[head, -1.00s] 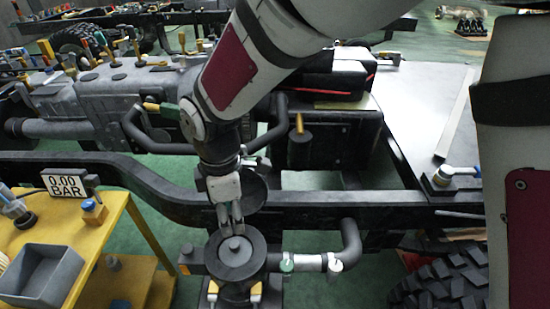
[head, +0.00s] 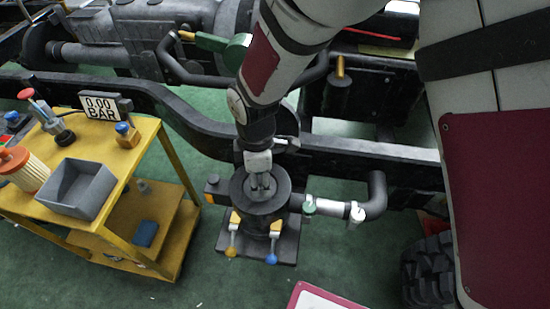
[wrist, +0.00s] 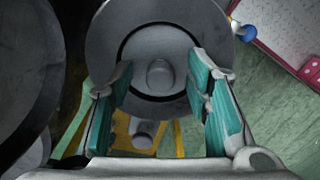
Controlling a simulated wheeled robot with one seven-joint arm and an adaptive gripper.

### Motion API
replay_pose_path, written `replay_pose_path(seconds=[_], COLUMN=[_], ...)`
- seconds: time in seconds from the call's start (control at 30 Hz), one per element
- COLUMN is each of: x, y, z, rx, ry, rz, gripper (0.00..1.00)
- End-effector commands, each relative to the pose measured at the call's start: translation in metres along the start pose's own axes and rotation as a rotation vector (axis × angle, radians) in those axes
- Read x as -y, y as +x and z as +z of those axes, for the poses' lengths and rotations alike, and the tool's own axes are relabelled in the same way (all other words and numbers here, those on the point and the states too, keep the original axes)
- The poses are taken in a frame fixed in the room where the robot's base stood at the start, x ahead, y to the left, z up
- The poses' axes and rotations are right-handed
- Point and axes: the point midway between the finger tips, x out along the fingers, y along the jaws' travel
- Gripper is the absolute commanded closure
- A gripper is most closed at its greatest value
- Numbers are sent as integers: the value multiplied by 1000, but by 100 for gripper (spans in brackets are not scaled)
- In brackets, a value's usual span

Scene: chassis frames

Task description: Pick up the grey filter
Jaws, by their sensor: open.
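A dark grey round part with a raised centre knob (head: 274,204) sits in the top of an upright housing beside the chassis rail. It looks like the grey filter, but its lower part is hidden. My gripper (head: 262,184) points down over it and hides much of its top. In the wrist view, the open gripper (wrist: 160,76) has its teal-padded fingers on either side of the grey knob (wrist: 160,74), with gaps visible on both sides. Nothing is held. I cannot tell how far the fingertips stand above the disc.
A yellow cart (head: 150,130) at left carries a grey bin (head: 77,188), an orange-capped cream filter (head: 24,170) and a 0.00 BAR display (head: 101,106). The chassis rail (head: 370,157) runs behind the housing. A pipe with valves (head: 335,208) extends right. A tyre (head: 428,270) stands at lower right.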

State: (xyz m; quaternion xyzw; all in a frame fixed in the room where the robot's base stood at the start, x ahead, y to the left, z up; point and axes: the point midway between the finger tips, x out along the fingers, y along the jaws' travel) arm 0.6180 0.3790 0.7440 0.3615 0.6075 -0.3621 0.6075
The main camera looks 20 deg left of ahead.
Motion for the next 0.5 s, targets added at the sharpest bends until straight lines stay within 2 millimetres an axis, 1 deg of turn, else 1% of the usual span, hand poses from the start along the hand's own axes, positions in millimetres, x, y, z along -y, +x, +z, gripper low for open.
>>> replay_pose_path(seconds=[0.17, 0.2, 0.27, 0.3, 0.37, 0.5], x=[0, 0, 0, 0, 0, 0], y=[0, 0, 0, 0, 0, -1], z=[0, 0, 0, 0, 0, 0], rx=[-1, -1, -1, -1, 0, -1], ry=[0, -1, -1, -1, -1, -1], rz=[1, 1, 1, 1, 1, 1], gripper=[56, 65, 78, 87, 100, 100])
